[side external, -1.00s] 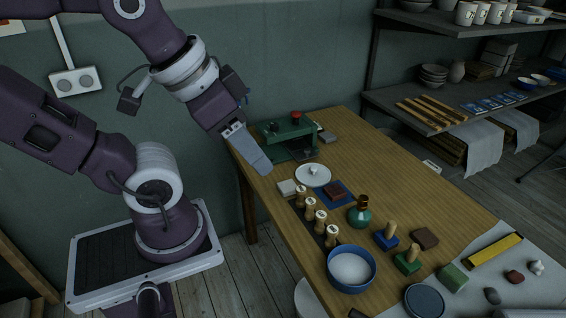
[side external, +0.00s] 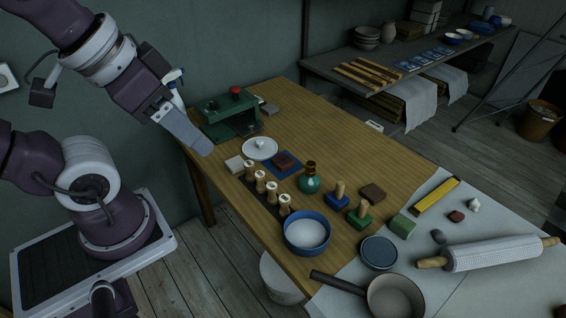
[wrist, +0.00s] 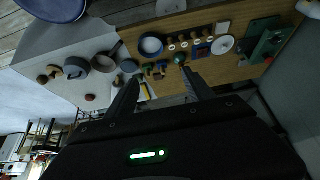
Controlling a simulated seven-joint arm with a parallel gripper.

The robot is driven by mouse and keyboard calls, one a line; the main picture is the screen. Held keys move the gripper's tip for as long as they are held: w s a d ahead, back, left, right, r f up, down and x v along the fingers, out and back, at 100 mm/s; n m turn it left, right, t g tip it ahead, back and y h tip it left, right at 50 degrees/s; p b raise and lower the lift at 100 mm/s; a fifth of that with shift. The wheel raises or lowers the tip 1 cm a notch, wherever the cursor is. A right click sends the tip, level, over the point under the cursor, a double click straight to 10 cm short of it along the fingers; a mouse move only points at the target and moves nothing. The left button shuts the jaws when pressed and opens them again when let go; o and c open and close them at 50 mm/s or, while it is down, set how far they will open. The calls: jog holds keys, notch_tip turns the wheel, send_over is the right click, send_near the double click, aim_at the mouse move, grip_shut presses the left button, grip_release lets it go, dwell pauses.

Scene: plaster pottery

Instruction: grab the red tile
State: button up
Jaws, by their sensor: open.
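A dark red-brown tile (side external: 285,160) lies on a small blue square mat (side external: 269,163) on the wooden table, beside a white round plate (side external: 248,152). My gripper (side external: 207,150) is above the table's left edge, to the left of the tile and apart from it. Its fingers overlap in the side view. In the wrist view my gripper (wrist: 162,79) is open with nothing between the fingers. A second, browner tile (side external: 373,192) lies farther right.
A green press (side external: 229,112) stands behind the plate. The table's back middle is clear. A rolling pin (side external: 492,255) lies at the right.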

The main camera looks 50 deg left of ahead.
jog(key=shift+o, duration=1.1)
